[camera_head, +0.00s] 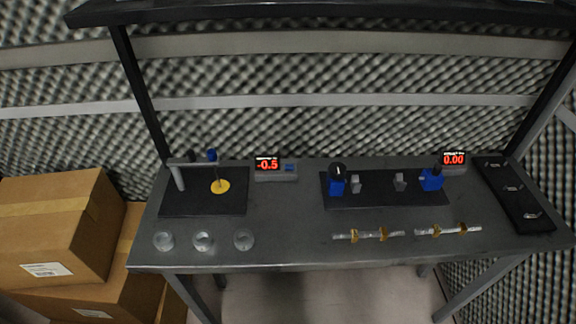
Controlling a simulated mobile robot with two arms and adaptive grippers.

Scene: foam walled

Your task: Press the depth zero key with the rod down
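A depth gauge stand (177,178) rises from a black base plate (200,205) at the table's left. A thin vertical rod (217,172) hangs from its arm beside a blue knob (212,155). The rod's lower end appears to meet a yellow disc (220,187), but contact is too small to be sure. Right of it, a grey readout box (276,177) shows red digits (267,164) that read -0.5. A small blue key (290,168) sits on the box, right of the digits. Neither of my grippers is in view.
Three clear round cups (203,241) stand at the table's front left. A black fixture (385,192) with blue blocks and a 0.00 display (454,159) is at right. Two stepped shafts (368,235) lie in front. A black tray (514,190) is far right.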

